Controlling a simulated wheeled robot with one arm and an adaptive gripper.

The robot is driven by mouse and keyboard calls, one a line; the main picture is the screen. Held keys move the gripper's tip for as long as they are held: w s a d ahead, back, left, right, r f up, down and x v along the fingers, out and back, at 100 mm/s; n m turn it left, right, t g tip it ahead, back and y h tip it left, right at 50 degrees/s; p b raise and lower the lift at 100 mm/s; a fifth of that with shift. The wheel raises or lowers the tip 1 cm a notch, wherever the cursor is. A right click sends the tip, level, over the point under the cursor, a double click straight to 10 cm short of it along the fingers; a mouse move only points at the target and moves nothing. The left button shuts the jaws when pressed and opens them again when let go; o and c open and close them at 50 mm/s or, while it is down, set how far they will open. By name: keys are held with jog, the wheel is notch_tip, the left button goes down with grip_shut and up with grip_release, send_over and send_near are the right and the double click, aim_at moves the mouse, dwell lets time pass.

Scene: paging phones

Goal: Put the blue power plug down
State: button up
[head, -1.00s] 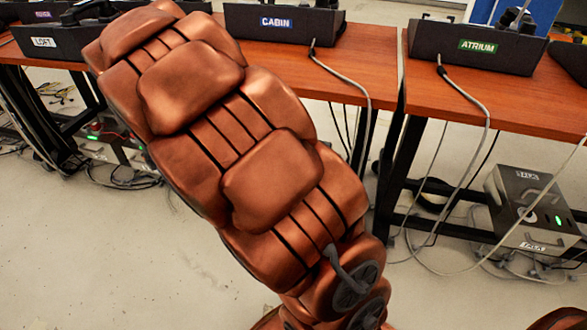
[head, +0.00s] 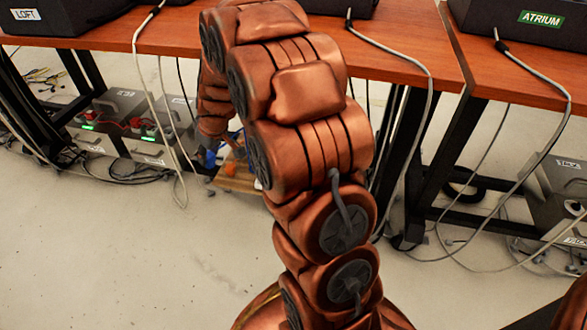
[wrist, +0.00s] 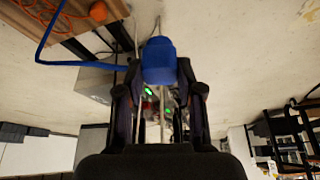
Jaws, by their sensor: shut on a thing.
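The blue power plug (wrist: 159,62) is between the fingertips of my gripper (wrist: 158,82) in the wrist view. My gripper is shut on it. A blue cable (wrist: 70,64) runs from near the plug to the left and up over a wooden board (wrist: 68,22). In the head view my arm hides most of my gripper. Small blue and orange parts show low beside my arm, near the wooden board (head: 236,184) on the floor; I cannot tell whether the blue one is the plug.
Grey boxes with green lights (head: 92,140) stand on the floor under the desk (head: 100,42), with loose cables around them. An orange object (wrist: 98,12) is on the wooden board. Grey phone cords (head: 425,100) hang from the desks. The floor (head: 100,250) at front left is clear.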

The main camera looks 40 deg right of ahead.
jog(key=s+d+f+n+y+b, duration=0.1)
jog(key=s+d+f+n+b, duration=0.2)
jog(key=f, duration=0.7)
jog(key=s+d+f+b, duration=0.3)
jog(key=d+f+b, duration=0.15)
jog(key=f, duration=0.55)
jog(key=p, duration=0.7)
send_near(249, 178)
jog(key=shift+w+a+r+g, duration=0.1)
jog(key=shift+w+a+g, duration=0.1)
jog(key=shift+w, duration=0.25)
jog(key=shift+w+a+g, duration=0.1)
jog(key=shift+w+a, duration=0.15)
jog(key=shift+w, duration=0.3)
jog(key=shift+f+b, duration=0.35)
jog(key=shift+f, duration=1.5)
jog(key=shift+f, duration=0.2)
jog(key=o, duration=1.2)
